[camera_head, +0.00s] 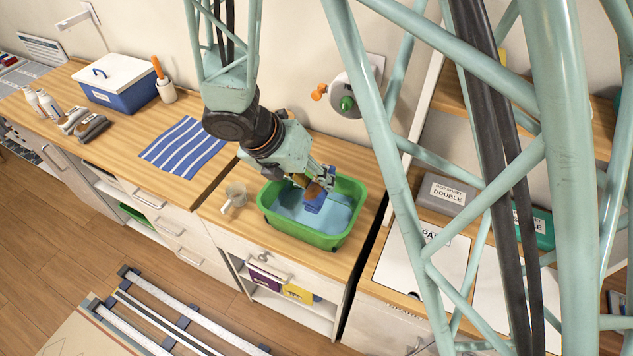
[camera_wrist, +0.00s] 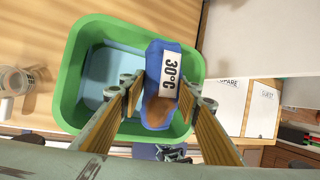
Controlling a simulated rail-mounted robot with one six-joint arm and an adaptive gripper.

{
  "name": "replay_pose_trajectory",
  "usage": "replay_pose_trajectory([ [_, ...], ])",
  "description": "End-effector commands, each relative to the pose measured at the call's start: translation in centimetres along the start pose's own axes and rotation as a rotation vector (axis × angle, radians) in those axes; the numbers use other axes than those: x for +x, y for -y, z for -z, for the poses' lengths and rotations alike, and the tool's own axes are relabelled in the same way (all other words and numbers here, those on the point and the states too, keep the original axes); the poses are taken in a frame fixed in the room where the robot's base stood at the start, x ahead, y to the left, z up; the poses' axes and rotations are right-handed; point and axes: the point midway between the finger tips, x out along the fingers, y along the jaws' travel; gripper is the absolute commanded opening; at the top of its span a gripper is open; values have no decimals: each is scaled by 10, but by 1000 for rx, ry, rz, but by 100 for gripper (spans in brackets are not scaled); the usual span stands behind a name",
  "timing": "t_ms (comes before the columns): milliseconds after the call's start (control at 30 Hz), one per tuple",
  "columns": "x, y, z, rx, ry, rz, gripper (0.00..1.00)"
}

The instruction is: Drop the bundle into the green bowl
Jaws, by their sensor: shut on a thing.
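The green bowl (camera_head: 327,241) is a rectangular tub with a blue inside, standing on the wooden counter. In the wrist view its green rim (camera_wrist: 68,85) surrounds the gripper's front end. The bundle (camera_head: 314,204) is blue, with a brown part and a white label. In the wrist view the bundle (camera_wrist: 155,75) shows "30°C" on that label. My gripper (camera_head: 323,184) is over the bowl and shut on the bundle. In the wrist view its two fingers (camera_wrist: 157,93) sit on either side of the bundle. Whether the bundle touches the bowl's bottom, I cannot tell.
A clear glass mug (camera_head: 235,195) stands just left of the bowl. A striped blue cloth (camera_head: 183,147) lies farther left, near a blue box with a white lid (camera_head: 119,85). A wall-mounted round fixture (camera_head: 347,102) is behind the bowl. White panels (camera_head: 425,260) are to the right.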

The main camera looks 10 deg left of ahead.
Motion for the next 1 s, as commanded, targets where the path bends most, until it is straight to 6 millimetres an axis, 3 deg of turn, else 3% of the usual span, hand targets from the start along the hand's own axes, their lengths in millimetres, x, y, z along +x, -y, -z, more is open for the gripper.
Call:
replay_pose_trajectory([
  [433,23,-8,9,0,0,0,18],
  [1000,27,-10,11,0,0,0,18],
])
